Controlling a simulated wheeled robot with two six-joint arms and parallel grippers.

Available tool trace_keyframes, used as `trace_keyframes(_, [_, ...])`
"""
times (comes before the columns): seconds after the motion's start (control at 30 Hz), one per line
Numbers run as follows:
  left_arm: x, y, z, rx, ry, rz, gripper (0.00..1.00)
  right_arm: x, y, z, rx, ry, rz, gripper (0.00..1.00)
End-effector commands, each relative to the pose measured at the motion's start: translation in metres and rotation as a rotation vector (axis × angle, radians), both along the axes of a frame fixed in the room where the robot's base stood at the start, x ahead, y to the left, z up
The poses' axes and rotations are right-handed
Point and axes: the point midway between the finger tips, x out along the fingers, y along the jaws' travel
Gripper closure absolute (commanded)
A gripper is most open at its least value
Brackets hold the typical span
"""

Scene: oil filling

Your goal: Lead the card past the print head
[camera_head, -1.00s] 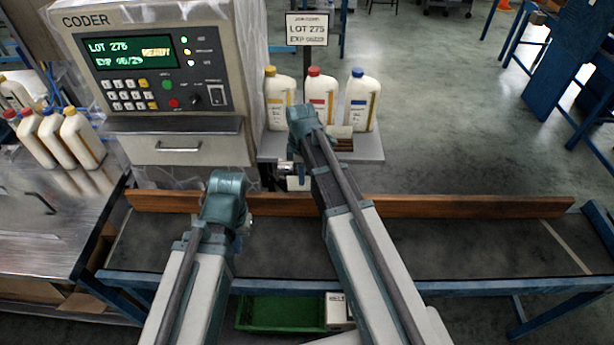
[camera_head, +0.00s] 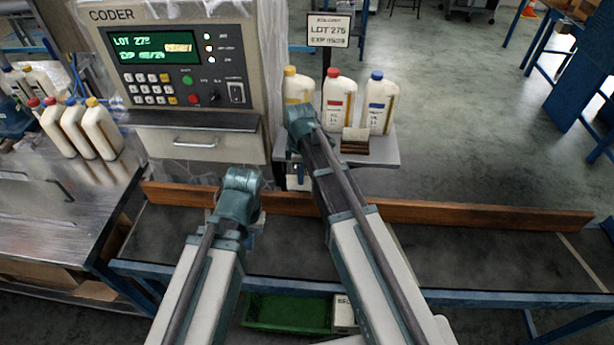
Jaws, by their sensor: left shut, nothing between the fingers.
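The coder (camera_head: 185,75) stands at the back left with a lit green display reading a lot number and a date. A pale card (camera_head: 356,134) stands in a brown holder (camera_head: 356,148) on the grey shelf beside it. The print head cannot be clearly made out. My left gripper (camera_head: 252,226) is over the belt in front of the coder, shut and empty, mostly hidden behind its wrist. My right gripper (camera_head: 294,166) is by the shelf's left edge, largely hidden behind its own arm. A small white piece (camera_head: 299,182) shows below it; I cannot tell whether it is held.
Three bottles (camera_head: 338,100) stand on the shelf (camera_head: 388,158) under a lot sign (camera_head: 328,31). A wooden rail (camera_head: 480,216) runs along the dark belt (camera_head: 460,260), clear at right. More bottles (camera_head: 98,128) stand on the left bench. A green bin (camera_head: 285,312) lies below.

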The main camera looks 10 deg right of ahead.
Motion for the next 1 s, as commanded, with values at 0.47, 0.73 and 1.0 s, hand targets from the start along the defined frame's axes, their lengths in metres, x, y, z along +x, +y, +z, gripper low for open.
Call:
trace_keyframes(0.47, [0.000, 0.000, 0.000, 0.000, 0.000, 0.000, 1.00, 0.004, 0.012, 0.000, 0.000, 0.000, 0.001, 1.00])
trace_keyframes(0.73, [0.000, 0.000, 0.000, 0.000, 0.000, 0.000, 1.00, 0.009, 0.029, 0.000, 0.000, 0.000, 0.002, 1.00])
trace_keyframes(1.0, [0.000, 0.000, 0.000, 0.000, 0.000, 0.000, 1.00, 0.013, 0.043, 0.000, 0.000, 0.000, 0.001, 1.00])
